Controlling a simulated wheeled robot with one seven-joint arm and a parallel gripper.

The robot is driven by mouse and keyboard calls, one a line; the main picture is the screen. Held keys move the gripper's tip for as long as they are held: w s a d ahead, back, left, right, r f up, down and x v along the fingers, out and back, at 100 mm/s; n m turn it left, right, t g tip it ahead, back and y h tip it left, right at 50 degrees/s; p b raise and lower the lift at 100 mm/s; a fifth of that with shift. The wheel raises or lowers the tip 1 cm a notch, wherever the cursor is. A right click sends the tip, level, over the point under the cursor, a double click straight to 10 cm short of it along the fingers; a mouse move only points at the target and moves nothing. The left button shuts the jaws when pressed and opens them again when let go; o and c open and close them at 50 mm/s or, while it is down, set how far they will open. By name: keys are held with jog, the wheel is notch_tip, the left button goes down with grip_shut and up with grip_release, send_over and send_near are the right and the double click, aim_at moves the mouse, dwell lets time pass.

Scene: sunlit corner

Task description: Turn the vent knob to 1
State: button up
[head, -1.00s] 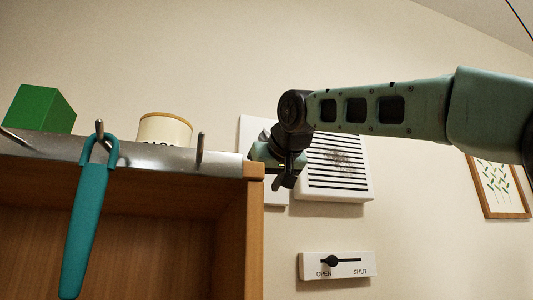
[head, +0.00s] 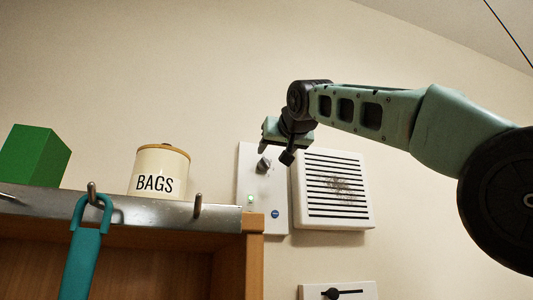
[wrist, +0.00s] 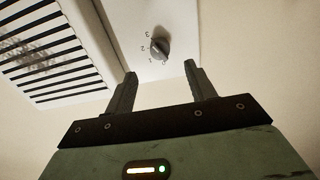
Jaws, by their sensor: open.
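The vent knob (head: 263,165) is a small grey dial on a white wall panel (head: 250,180) beside the vent grille. In the wrist view the knob (wrist: 160,48) shows the numbers 3, 2, 1 and 0 around its left and lower side. I cannot tell for sure which number it points at. My gripper (head: 277,151) is in front of the panel, near the knob. In the wrist view my gripper (wrist: 160,70) is open and empty, with the knob ahead of the gap between its fingertips and apart from them.
The slatted vent (head: 335,190) is right of the panel. The panel bears a green light (head: 250,199) and a blue button (head: 276,214). A wooden shelf (head: 254,250) with metal hooks, a BAGS canister (head: 160,172) and a green block (head: 33,155) stands left. An OPEN/SHUT slider (head: 338,291) is below.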

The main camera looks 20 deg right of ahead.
aim_at(266, 162)
jog(key=w+p, duration=0.4)
jog(key=w, duration=0.3)
jog(key=shift+w+r, duration=0.15)
jog(key=shift+w, duration=0.65)
jog(key=c, duration=1)
